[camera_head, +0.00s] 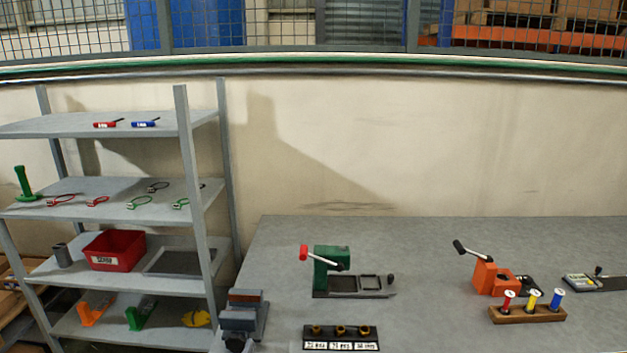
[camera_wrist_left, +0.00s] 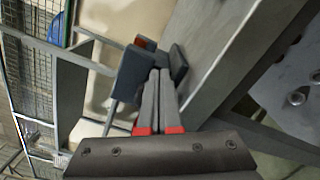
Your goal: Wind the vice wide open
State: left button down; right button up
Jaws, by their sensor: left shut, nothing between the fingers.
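The vice (camera_head: 238,321) stands at the left front corner of the grey bench (camera_head: 420,255) in the head view. It has two dark grey jaw blocks with reddish-brown strips, and the gap between them looks narrow. Its rounded front end lies near the bottom edge, and its handle is not clear. In the left wrist view, a dark block with an orange-brown patch (camera_wrist_left: 135,72), probably the vice, is just beyond my left gripper (camera_wrist_left: 158,76). The gripper's grey fingers are shut and empty; I cannot tell whether they touch the block. My right gripper is not in view.
Left of the bench stands a grey shelf unit (camera_head: 188,150) holding a red bin (camera_head: 112,250) and small tools. On the bench are a green device (camera_head: 331,268), a black tray (camera_head: 341,346), an orange device (camera_head: 489,279) and a wooden spool rack (camera_head: 527,315). The bench middle is clear.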

pick_arm(q)
jog(key=shift+a, duration=0.2)
jog(key=shift+a, duration=0.1)
dwell(0.4)
jog(key=shift+a+r+b, duration=0.35)
jog(key=shift+a+r, duration=0.05)
jog(key=shift+r, duration=0.4)
jog(key=shift+r, duration=0.15)
jog(key=shift+d+r, duration=0.1)
jog(key=shift+r, duration=0.05)
jog(key=s+n+b, duration=0.5)
jog(key=s+b, duration=0.2)
jog(key=shift+n, duration=0.5)
jog(key=shift+w, duration=3.55)
